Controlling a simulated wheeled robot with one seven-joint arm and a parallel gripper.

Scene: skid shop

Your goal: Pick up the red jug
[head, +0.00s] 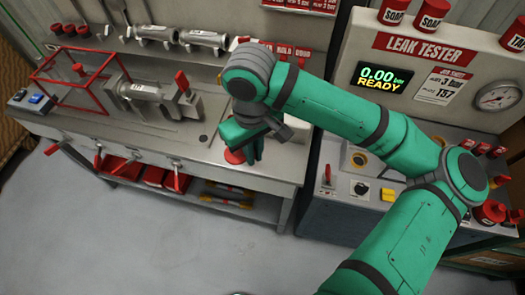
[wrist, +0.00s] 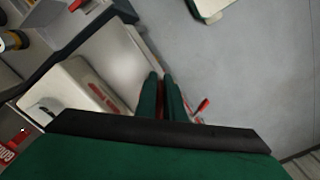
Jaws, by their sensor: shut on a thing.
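My gripper (head: 249,152) is over the front right part of the steel workbench in the head view. A red thing (head: 234,157), which I take for the red jug, shows at its fingers, low by the bench top. My arm and fingers hide most of it, so its shape and whether it touches the bench cannot be told. In the wrist view, the two green fingers (wrist: 161,92) are close together. A narrow strip of red (wrist: 160,84) shows between them. The gripper is shut on it.
The bench (head: 205,160) carries a red wire cage (head: 80,80) and a clamped metal cylinder (head: 140,90) at left. Red bins (head: 155,175) sit below. The leak tester (head: 340,225) stands right of the bench. The grey floor (head: 130,240) in front is clear.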

